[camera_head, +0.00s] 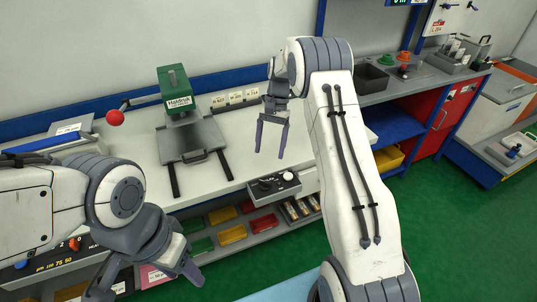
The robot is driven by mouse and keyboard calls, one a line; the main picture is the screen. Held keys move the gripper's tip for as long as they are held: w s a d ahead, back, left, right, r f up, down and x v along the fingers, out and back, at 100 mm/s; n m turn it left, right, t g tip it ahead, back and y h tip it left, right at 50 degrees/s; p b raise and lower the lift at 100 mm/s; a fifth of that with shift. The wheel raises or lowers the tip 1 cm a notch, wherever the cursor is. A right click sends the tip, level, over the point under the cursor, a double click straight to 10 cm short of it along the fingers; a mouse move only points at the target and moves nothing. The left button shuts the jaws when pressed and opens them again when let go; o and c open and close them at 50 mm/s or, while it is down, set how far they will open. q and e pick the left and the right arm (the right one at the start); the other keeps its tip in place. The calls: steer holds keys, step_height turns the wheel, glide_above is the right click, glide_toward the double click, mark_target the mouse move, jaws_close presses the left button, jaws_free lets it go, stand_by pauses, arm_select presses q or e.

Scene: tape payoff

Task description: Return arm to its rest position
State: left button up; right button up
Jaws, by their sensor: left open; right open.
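My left gripper (146,284) is at the lower left, in front of the bench's front edge. Its fingers are spread open, point down and hold nothing. My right gripper (270,137) hangs over the white bench top (240,172), to the right of the green machine (176,90). Its two purple-grey fingers are apart and empty, pointing down. My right arm rises from the bottom right, bends at the top and hides part of the bench behind it.
The green machine has a grey plate (192,143) and a red ball knob (115,118). A control box with a knob (275,187) sits at the bench front. Coloured bins (232,235) lie below. Red cabinets (455,110) stand at the right; green floor (460,235) is clear.

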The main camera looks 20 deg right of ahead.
stand_by(0.3)
steer(key=s+a+r+n+t+h, duration=0.1)
steer(key=s+a+r+n, duration=0.4)
steer(key=a, duration=0.3)
steer(key=s+a+r+n+h, duration=0.1)
steer(key=s+a+r+n, duration=0.1)
steer(key=s+a+r, duration=0.5)
steer(key=s+a+f+n+t, duration=0.1)
steer(key=s+n, duration=0.3)
steer(key=s, duration=0.6)
steer(key=s+a+f+n+t, duration=0.1)
steer(key=s+a+n, duration=0.2)
steer(key=s, duration=0.7)
steer(key=shift+s+n, duration=0.4)
steer(key=shift+n, duration=0.5)
